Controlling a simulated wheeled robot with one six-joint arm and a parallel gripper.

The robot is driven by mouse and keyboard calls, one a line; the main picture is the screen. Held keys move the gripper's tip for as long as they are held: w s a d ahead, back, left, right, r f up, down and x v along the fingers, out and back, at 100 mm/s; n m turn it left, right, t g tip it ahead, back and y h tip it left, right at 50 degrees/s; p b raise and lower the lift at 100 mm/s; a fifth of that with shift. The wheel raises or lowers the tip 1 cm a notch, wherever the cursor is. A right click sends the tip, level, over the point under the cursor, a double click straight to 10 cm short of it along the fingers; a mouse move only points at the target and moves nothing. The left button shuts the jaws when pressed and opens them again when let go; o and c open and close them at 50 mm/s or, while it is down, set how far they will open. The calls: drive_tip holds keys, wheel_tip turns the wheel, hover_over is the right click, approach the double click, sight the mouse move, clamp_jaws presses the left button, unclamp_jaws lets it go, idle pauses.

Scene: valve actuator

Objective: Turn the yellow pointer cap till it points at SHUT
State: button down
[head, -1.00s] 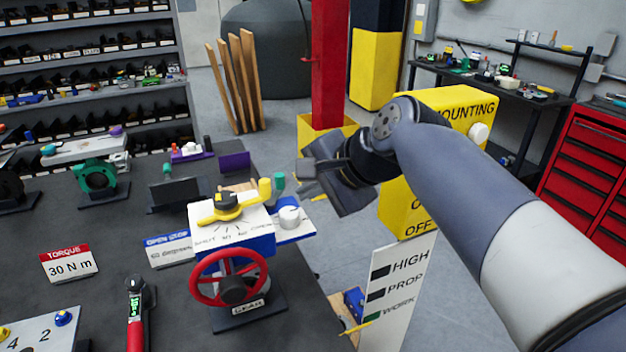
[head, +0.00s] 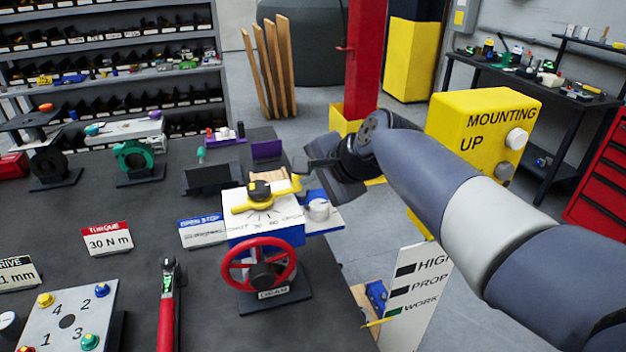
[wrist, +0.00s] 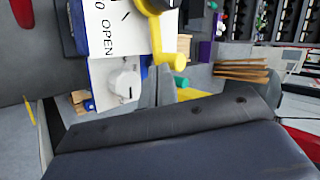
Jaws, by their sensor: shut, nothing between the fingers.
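The yellow pointer cap (head: 250,206) sits on the white dial plate of the valve actuator, with a black hub on top. One end reaches left, over the SHUT side of the scale; the other ends in an upright yellow peg (head: 296,184) at right. The wrist view shows this peg (wrist: 176,62) at top centre. My gripper (head: 302,172) is shut and empty, just right of and behind the peg. In the wrist view its fingers (wrist: 153,82) are close beside the peg; I cannot tell whether they touch.
A red handwheel (head: 259,264) is at the actuator's front, and a white knob (head: 319,208) at its right. A yellow MOUNTING box (head: 484,125) stands behind my arm. A torque wrench (head: 167,305) and labelled plates lie left. The bench between is partly clear.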

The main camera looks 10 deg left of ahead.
drive_tip(key=shift+w, duration=0.15)
drive_tip(key=shift+w+a+n+g, duration=0.1)
drive_tip(key=shift+w+n+g, duration=0.3)
drive_tip(key=shift+n, duration=0.2)
drive_tip(key=w+a+n+g+y+p, duration=0.1)
drive_tip(key=w+n+g, duration=0.1)
drive_tip(key=shift+a+r+n, duration=0.1)
drive_tip(key=shift+a+n, duration=0.05)
drive_tip(key=shift+n, duration=0.25)
drive_tip(key=shift+w+a+n+g+y+p, duration=0.3)
drive_tip(key=shift+w+a+n+g+p, duration=0.3)
drive_tip(key=shift+n+g+p, duration=0.15)
drive_tip(key=shift+w+a, duration=0.2)
drive_tip(key=shift+a, duration=0.05)
drive_tip(key=shift+w, duration=0.1)
wheel_tip(320, 180, up, 10)
